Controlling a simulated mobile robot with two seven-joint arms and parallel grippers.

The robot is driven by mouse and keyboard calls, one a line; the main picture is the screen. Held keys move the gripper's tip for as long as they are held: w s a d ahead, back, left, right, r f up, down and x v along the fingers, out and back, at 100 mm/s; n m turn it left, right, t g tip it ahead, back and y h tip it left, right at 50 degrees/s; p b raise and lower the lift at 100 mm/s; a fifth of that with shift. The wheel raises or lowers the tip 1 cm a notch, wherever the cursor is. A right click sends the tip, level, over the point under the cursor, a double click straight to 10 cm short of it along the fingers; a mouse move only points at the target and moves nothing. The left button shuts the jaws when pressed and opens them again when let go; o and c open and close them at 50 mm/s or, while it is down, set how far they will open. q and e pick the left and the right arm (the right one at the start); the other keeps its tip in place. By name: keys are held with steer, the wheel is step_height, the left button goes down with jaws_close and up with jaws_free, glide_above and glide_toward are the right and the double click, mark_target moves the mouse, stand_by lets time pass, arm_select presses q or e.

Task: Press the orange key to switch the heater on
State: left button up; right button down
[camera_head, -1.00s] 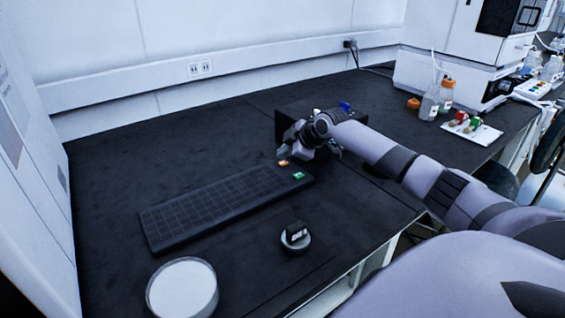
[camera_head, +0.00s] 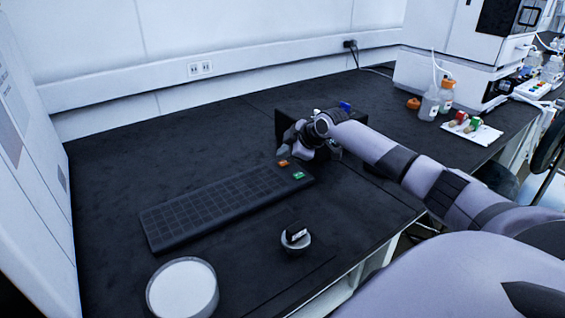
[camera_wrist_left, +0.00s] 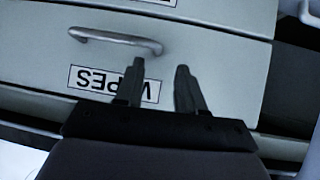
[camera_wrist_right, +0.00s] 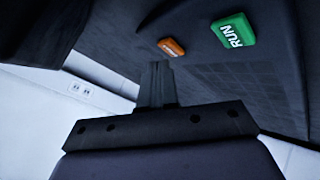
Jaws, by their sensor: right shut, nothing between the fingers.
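The orange key (camera_head: 283,163) is at the far right end of the black keyboard (camera_head: 190,215), beside a green key (camera_head: 298,176). In the right wrist view the orange key (camera_wrist_right: 171,47) lies just beyond my shut fingertips, and the green key (camera_wrist_right: 233,30) reads RUN. My right gripper (camera_head: 284,153) is shut and empty, close to the orange key; I cannot tell whether it touches. Its closed fingers also show in the right wrist view (camera_wrist_right: 158,65). My left gripper (camera_wrist_left: 160,68) is open and empty in front of a drawer labelled WIPES (camera_wrist_left: 95,82).
A dark box (camera_head: 290,118) stands behind my right gripper. A white round dish (camera_head: 182,288) and a small round object with a dark block on top (camera_head: 296,240) are in front of the keyboard. Bottles (camera_head: 430,103) stand at the right. The bench's left side is clear.

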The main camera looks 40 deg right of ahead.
steer(key=shift+f, duration=0.15)
steer(key=shift+f, duration=0.4)
stand_by(0.5)
steer(key=shift+r+p, duration=0.55)
steer(key=shift+p, duration=0.1)
